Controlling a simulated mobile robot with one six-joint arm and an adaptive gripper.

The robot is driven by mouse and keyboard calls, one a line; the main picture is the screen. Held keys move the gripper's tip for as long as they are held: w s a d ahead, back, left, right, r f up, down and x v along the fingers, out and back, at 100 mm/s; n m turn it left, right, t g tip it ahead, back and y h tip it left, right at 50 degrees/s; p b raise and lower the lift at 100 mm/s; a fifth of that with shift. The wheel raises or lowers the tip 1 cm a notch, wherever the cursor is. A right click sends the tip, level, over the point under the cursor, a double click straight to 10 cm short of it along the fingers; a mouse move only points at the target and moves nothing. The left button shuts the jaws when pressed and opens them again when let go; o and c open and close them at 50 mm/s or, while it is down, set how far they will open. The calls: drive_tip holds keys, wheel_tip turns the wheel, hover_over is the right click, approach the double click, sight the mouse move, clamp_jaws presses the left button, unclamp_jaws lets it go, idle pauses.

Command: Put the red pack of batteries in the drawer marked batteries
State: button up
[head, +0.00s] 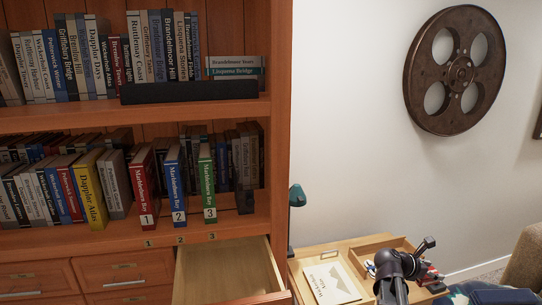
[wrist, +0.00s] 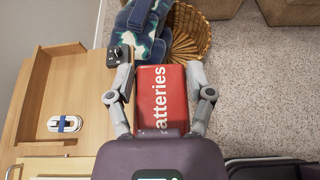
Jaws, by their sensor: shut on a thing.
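The red pack of batteries (wrist: 162,98), with white lettering ending "atteries", sits between the two fingers of my gripper (wrist: 160,92) in the wrist view. The gripper is shut on its sides. In the head view my gripper (head: 426,268) is at the lower right, by the right end of the low wooden desk, and the arm hides much of it. An open, pale wooden drawer (head: 222,272) sticks out of the bookcase at the lower middle. Its front is cut off, so any marking on it is hidden. Closed drawers (head: 127,268) are to its left; their labels are too small to read.
The wooden desk (head: 310,256) bears a booklet (head: 332,283), a teal lamp (head: 297,197) and a shallow tray (head: 372,247). In the wrist view, a wicker basket (wrist: 190,38) holding blue patterned cloth (wrist: 143,22) stands beyond the pack.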

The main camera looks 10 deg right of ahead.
wheel_tip(320, 180, up, 11)
drive_tip(key=p, duration=0.9)
drive_tip(key=shift+f+p, duration=0.15)
drive_tip(key=shift+p, duration=0.2)
wheel_tip(320, 180, up, 17)
drive_tip(key=p, duration=1.7)
drive_tip(key=shift+s, duration=0.1)
